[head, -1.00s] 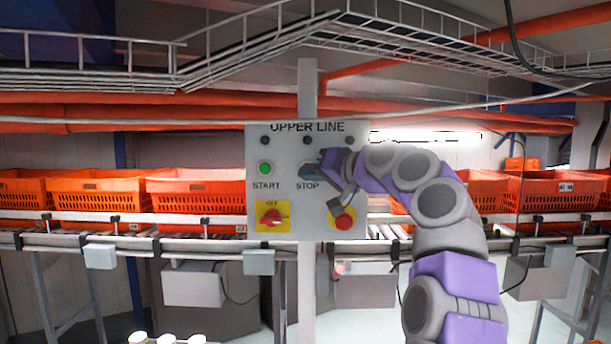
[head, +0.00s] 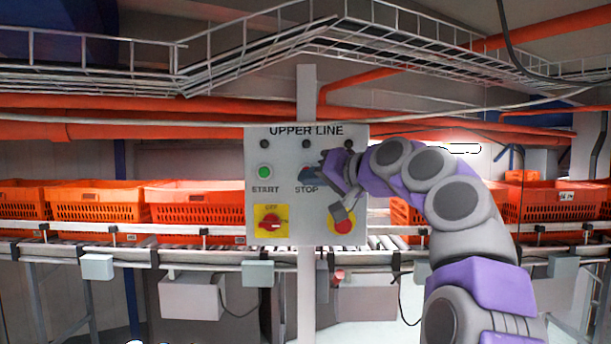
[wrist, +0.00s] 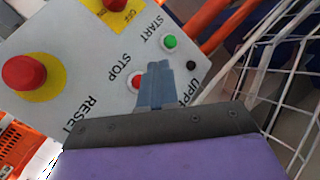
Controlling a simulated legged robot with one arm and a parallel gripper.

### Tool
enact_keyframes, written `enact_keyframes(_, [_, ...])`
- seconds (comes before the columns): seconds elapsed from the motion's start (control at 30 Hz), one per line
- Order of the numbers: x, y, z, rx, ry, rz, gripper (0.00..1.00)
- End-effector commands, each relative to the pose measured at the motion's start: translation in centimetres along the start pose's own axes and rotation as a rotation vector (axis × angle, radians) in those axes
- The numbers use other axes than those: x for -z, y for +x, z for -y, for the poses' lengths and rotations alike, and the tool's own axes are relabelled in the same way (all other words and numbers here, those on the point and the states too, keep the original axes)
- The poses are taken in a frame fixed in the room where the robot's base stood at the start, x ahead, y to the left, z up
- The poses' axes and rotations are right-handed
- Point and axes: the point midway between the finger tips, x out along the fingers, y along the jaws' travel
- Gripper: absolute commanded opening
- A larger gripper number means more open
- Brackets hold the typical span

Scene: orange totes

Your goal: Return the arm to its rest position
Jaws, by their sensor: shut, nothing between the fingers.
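My arm, purple and grey, reaches up from the lower right in the head view. My gripper (head: 312,175) is in front of the control panel (head: 285,232) labelled UPPER LINE, over the spot above the STOP label. In the wrist view my gripper (wrist: 157,72) shows its blue-grey fingers together and empty, pointing at the panel (wrist: 85,55). I cannot tell whether the fingertips touch the panel.
The panel has a green START button (head: 264,172), a red rotary switch (head: 271,223) and a red mushroom button (head: 342,226). Orange totes (head: 97,205) stand on a conveyor behind it. A wire cable tray (head: 120,52) runs overhead.

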Motion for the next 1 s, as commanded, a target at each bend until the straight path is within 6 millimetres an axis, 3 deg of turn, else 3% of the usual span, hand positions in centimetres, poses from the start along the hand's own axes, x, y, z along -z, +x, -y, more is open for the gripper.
enact_keyframes(0.17, [-1.1, 0.1, -0.7, -0.014, 0.011, 0.022, 0.00])
enact_keyframes(0.27, [-3.5, 0.1, -1.9, -0.041, 0.030, 0.068, 0.00])
enact_keyframes(0.37, [-7.1, -0.1, -3.5, -0.085, 0.055, 0.135, 0.00])
enact_keyframes(0.67, [-20.3, -2.1, -8.5, -0.249, 0.108, 0.363, 0.00])
enact_keyframes(1.0, [-37.4, -8.4, -14.6, -0.468, 0.138, 0.626, 0.00])
